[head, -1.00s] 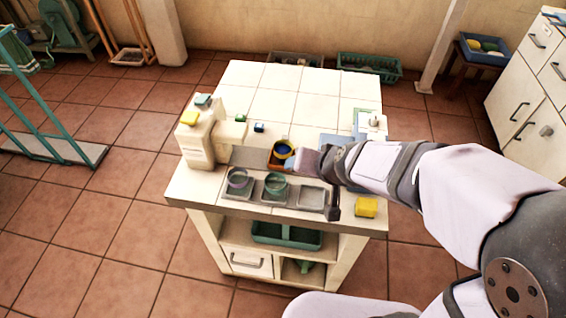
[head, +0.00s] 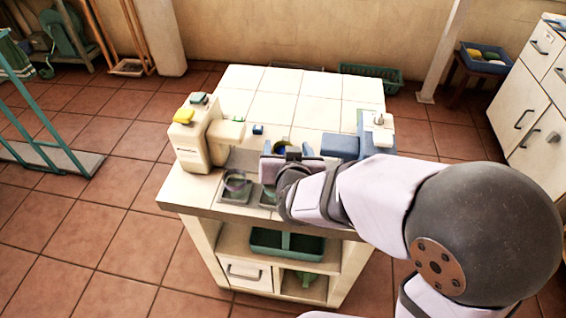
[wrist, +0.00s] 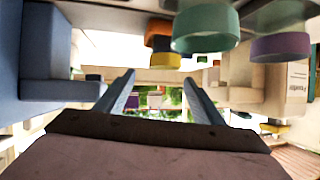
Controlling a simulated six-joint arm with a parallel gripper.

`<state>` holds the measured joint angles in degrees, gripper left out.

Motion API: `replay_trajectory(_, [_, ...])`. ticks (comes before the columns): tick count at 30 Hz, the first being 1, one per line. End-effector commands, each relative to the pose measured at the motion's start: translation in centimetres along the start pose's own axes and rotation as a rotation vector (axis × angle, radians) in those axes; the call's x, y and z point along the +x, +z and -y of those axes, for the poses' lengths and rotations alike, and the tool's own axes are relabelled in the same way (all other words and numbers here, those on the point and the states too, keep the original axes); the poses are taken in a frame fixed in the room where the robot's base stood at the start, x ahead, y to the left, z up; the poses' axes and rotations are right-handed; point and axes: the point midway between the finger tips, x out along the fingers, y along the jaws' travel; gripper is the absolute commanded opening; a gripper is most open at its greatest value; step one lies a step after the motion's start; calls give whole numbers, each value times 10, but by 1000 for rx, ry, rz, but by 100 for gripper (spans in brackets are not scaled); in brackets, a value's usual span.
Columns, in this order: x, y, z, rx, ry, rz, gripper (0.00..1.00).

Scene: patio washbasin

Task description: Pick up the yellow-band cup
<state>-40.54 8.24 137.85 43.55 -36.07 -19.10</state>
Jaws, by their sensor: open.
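The yellow-band cup (head: 278,147) stands on the counter behind my gripper in the head view. Its yellow rim and dark blue inside show only in part. In the wrist view, which looks upside down, its yellow band (wrist: 166,60) shows just beyond the fingertips, near the picture's middle. My gripper (head: 291,155) is open, low over the counter and on the near side of the cup. In the wrist view the two fingers (wrist: 159,76) are spread with nothing between them. I cannot tell exactly how far the cup is from the fingertips.
A cream dispenser (head: 192,142) stands left. A blue block (head: 340,146) and white tap (head: 379,128) stand right. The back tiles are mostly clear.

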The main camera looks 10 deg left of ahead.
Motion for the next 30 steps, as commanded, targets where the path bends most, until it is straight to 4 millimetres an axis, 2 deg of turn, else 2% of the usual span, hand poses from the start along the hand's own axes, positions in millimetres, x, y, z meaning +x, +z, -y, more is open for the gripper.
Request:
replay_trajectory(1, [6, 12, 2, -23, 7, -20, 62])
replay_trajectory(5, [10, 16, 4, -67, 25, -70, 62])
replay_trajectory(14, [12, 16, 4, -92, 36, -101, 62])
replay_trajectory(21, [29, 14, 4, -90, 37, -100, 62])
replay_trajectory(30, [40, 14, 4, -91, 37, -99, 62])
